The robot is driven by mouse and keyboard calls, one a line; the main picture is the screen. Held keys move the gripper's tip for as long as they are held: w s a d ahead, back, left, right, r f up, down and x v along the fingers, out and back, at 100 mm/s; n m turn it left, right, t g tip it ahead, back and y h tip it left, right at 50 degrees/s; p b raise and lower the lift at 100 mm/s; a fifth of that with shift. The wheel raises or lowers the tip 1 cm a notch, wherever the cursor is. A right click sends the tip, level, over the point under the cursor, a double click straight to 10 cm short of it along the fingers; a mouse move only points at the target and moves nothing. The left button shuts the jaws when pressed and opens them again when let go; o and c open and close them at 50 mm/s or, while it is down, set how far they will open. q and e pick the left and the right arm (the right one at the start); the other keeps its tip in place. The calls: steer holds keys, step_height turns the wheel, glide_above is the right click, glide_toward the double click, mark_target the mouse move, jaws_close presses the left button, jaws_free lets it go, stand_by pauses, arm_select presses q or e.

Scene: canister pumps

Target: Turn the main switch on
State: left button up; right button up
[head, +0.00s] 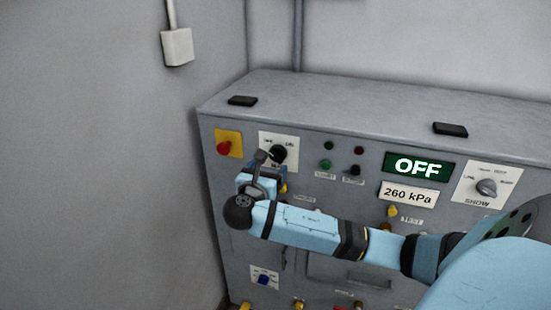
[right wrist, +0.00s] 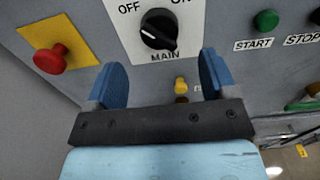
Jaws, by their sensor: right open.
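The main switch is a black rotary knob (head: 278,154) on a white plate at the upper left of the grey cabinet's front. In the right wrist view the knob (right wrist: 158,30) sits under the OFF and ON marks and above the word MAIN. In the head view my right gripper (head: 262,166) partly covers the plate. My left gripper is not in view.
A red button on a yellow plate (head: 228,143) is left of the switch. Green START (head: 326,164) and black STOP (head: 357,168) buttons are to its right. A green display (head: 418,167) reads OFF; below, a readout (head: 408,195) shows 260 kPa. A SHOW knob (head: 487,187) is further right.

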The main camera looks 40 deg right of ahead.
mark_target(275, 158)
steer(key=x, duration=0.6)
steer(key=shift+w+d, duration=0.25)
steer(key=shift+d, duration=0.1)
steer(key=c, duration=0.9)
